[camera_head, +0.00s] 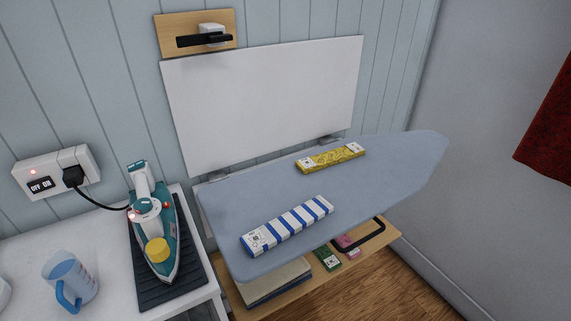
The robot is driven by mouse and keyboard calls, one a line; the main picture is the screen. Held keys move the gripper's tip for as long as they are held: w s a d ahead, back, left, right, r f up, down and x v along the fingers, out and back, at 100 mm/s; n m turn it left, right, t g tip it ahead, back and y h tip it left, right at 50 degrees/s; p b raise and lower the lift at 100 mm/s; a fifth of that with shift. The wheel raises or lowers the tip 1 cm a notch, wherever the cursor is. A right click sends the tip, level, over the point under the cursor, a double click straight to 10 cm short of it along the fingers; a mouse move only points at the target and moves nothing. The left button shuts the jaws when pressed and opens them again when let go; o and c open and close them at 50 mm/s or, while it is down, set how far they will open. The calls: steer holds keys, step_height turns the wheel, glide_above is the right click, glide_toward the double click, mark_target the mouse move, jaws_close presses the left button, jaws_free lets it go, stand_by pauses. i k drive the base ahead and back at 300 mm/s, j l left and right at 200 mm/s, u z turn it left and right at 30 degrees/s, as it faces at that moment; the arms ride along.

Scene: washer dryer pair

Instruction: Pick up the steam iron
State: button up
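The steam iron (155,235) is teal and white with a yellow cap on top. It lies on a dark ribbed mat (190,279) on the white counter at the left. Its handle rises toward the wall, and a black cord (100,204) runs from it to the wall socket. A small red light shows on the iron. My gripper is not in view.
A blue-grey ironing board (290,185) folds out to the right, holding a blue-striped box (287,225) and a yellow box (331,157). A blue measuring jug (69,280) stands left of the iron. A wooden shelf sits below the board.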

mark_target(159, 222)
steer(key=j+u, duration=0.2)
steer(key=j, duration=0.25)
steer(key=i+j+u, duration=0.2)
steer(key=j, duration=0.2)
steer(key=i+j+u, duration=0.2)
steer(key=j, duration=0.25)
steer(key=j+u, duration=0.2)
steer(key=j, duration=0.2)
